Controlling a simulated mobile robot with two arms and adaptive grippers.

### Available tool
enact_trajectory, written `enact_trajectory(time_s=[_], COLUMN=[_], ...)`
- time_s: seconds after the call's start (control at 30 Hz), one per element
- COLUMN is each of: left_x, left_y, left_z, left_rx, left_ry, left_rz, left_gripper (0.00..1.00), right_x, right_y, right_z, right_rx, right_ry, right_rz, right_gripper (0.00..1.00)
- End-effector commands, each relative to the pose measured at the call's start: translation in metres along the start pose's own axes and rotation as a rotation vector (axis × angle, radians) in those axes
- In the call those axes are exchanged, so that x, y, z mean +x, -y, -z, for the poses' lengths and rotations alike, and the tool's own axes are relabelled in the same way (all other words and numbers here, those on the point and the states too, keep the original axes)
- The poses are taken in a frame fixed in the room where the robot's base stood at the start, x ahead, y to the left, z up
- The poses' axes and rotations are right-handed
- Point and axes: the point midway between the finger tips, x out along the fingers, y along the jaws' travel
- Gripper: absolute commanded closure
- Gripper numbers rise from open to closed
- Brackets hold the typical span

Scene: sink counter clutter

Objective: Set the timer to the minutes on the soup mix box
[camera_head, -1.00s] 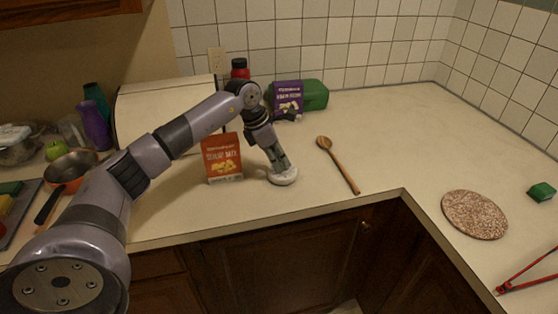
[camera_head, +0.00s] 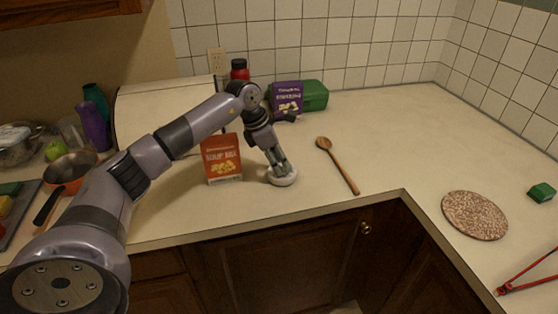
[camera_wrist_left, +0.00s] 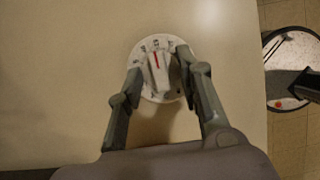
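The orange soup mix box (camera_head: 222,160) stands upright on the counter; I cannot read any minutes on it. The timer (camera_head: 283,179) is a round white dial lying on the counter just right of the box. In the left wrist view the timer (camera_wrist_left: 158,67) shows a raised knob with a red mark pointing nearly straight up and dark markings around the rim, too small to read. My left gripper (camera_head: 279,168) points down at the timer. My right gripper is not in view.
A wooden spoon (camera_head: 338,165) lies right of the timer. A purple box (camera_head: 288,97) and a green container (camera_head: 315,95) stand behind. A speckled round board (camera_head: 474,215), a green block (camera_head: 541,192) and red tongs (camera_head: 526,275) lie at right. An orange pan (camera_head: 68,170) is at left.

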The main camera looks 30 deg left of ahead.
Motion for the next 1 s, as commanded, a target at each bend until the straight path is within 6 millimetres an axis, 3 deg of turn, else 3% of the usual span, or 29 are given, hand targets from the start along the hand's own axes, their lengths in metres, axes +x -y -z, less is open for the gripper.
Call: enact_trajectory(time_s=[0.17, 0.5, 0.7, 1.0], left_x=[-0.012, -0.081, -0.11, -0.12], left_y=[-0.001, -0.002, -0.001, 0.0], left_z=[-0.001, -0.001, -0.001, 0.0], left_rx=[0.001, 0.0, 0.0, 0.0], left_ry=[0.003, 0.003, 0.001, -0.001], left_rz=[-0.004, -0.004, -0.001, 0.001], left_gripper=[0.67, 0.67, 0.67, 0.67], right_x=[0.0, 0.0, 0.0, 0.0], right_y=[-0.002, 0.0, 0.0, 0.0], right_z=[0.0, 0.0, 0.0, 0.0], right_rx=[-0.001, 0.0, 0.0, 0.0], right_ry=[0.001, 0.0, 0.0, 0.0], right_rz=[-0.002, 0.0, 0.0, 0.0], right_gripper=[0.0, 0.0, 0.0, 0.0])
